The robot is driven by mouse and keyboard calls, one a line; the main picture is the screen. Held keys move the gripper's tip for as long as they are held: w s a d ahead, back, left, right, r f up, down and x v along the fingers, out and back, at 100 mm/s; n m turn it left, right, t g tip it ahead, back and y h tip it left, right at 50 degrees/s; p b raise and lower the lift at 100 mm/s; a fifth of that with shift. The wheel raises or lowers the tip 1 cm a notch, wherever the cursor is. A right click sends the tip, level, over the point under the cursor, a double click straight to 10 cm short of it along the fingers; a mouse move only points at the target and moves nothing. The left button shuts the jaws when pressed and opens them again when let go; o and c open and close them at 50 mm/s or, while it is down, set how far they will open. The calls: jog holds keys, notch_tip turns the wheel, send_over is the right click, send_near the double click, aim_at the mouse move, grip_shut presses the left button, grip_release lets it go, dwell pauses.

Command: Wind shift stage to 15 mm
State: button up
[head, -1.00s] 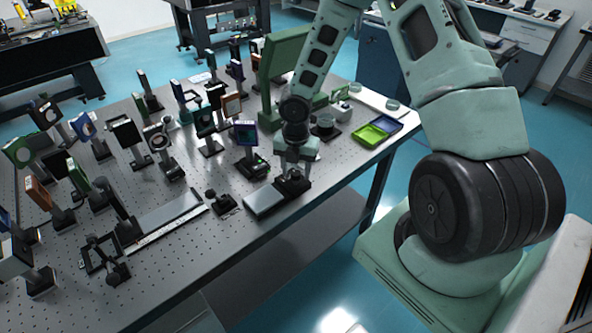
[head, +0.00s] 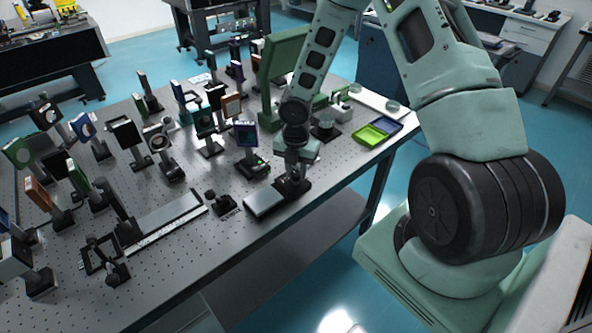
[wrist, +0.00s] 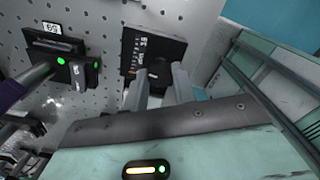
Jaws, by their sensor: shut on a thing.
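The shift stage is a black block (wrist: 167,50) with a white-marked scale along its left side in the wrist view. The scale reading is too small to make out. In the head view the black stage (head: 290,189) stands near the table's front edge, right below my gripper (head: 294,172). In the wrist view my gripper (wrist: 160,84) has its two grey fingers at the stage's near edge. They are shut on a small dark knob (wrist: 158,69) there, mostly hidden between the fingers.
A black mount (wrist: 60,52) with green lights and a number label stands left of the stage. In the head view a flat grey box (head: 263,202) lies left of the stage. Green and blue trays (head: 371,136) lie right. Several optics mounts crowd the table behind.

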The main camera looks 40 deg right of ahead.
jog(key=m, duration=0.8)
jog(key=shift+b, duration=0.35)
jog(key=m+b, duration=0.1)
jog(key=m, duration=0.6)
jog(key=m+b, duration=0.1)
jog(key=m, duration=0.5)
jog(key=shift+m, duration=0.3)
jog(key=m, duration=0.4)
jog(key=shift+b, duration=0.4)
jog(key=shift+m, duration=1.5)
jog(key=o, duration=1)
